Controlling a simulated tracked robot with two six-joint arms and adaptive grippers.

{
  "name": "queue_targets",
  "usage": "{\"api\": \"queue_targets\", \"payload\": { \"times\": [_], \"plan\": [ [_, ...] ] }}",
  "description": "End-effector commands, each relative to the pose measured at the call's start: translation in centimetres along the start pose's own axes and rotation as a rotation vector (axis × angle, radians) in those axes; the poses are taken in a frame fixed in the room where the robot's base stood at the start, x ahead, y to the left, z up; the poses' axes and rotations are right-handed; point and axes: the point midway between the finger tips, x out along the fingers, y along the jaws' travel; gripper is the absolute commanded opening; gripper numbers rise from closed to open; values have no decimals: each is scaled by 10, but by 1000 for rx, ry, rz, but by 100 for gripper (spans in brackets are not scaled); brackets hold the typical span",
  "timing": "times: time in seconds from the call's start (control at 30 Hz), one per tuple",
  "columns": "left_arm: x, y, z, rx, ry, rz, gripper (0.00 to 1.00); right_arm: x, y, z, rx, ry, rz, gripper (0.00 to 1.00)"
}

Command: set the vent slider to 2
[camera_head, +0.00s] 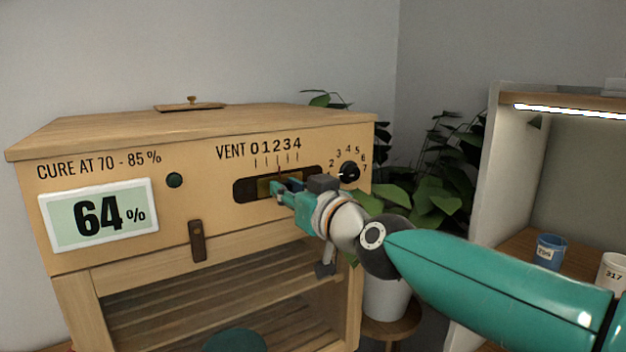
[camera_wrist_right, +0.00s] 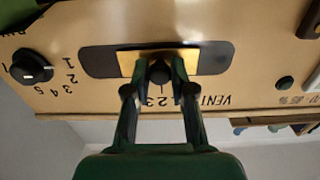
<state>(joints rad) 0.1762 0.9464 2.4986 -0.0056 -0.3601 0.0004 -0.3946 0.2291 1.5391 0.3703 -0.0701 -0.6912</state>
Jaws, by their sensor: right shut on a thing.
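The vent slider (camera_head: 264,187) is a brass plate in a dark slot on the front of a wooden cabinet, below the printed scale 0 to 4. In the right wrist view, the brass plate (camera_wrist_right: 190,62) has a dark knob at its middle. My right gripper (camera_head: 281,190) reaches the slot from the right. In the wrist view its two fingers (camera_wrist_right: 160,76) are closed on the knob. The slider stands around the middle of the scale, near 2; the fingers partly hide the exact reading. My left gripper is not in view.
A round dial (camera_head: 349,172) sits right of the slot, close to my gripper. A display (camera_head: 99,215) reads 64 %, with a green button (camera_head: 174,180) beside it. A wooden latch (camera_head: 197,241) is below. A potted plant (camera_head: 385,298) and shelf unit (camera_head: 486,180) stand to the right.

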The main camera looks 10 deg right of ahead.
Motion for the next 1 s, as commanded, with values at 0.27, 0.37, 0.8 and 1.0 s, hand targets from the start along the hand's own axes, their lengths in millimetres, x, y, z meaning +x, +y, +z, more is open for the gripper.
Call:
{"api": "queue_targets", "payload": {
  "times": [0.27, 0.37, 0.8, 1.0],
  "plan": [
    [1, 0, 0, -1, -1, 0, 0, 1, -1, 0, -2, 2, -3, 25],
    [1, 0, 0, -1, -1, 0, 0, 1, -2, 0, -1, 2, -3, 42],
    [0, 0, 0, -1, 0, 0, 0, -3, -2, 0, 0, 2, -4, 49],
    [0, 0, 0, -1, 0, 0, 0, -29, -2, 0, -1, 2, -5, 49]
  ]
}}
